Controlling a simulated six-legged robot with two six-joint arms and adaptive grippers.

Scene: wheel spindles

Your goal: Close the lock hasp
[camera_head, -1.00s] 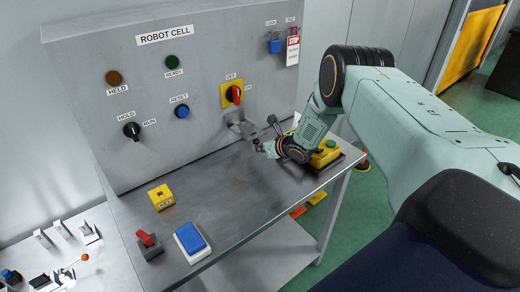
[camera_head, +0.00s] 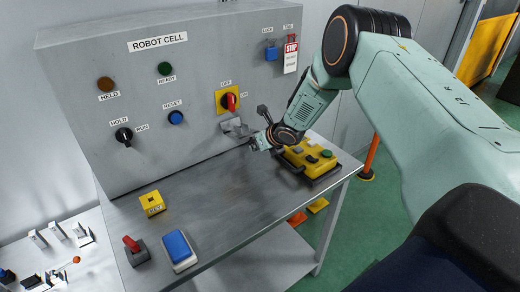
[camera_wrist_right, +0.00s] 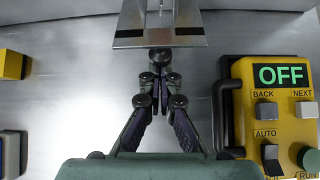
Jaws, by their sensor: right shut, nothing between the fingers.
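The lock hasp (camera_head: 236,127) is a small grey metal piece on the upright panel, just below the yellow and red rotary switch (camera_head: 229,101). Its plate sticks out from the panel. In the right wrist view a slotted metal plate (camera_wrist_right: 127,33), which looks like the hasp, fills the top middle. My right gripper (camera_head: 257,142) is shut and empty, low in front of the panel, just right of and below the hasp. In the right wrist view its fingertips (camera_wrist_right: 160,60) meet just below the plate's edge; I cannot tell whether they touch it. My left gripper is not in view.
A yellow pendant (camera_head: 310,157) lies on the bench right of my right gripper; its screen reads OFF in the wrist view. A yellow box (camera_head: 152,203), a blue-topped block (camera_head: 179,250) and a red-handled switch (camera_head: 135,252) are at left. The bench middle is clear. A blue padlock (camera_head: 271,53) hangs above.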

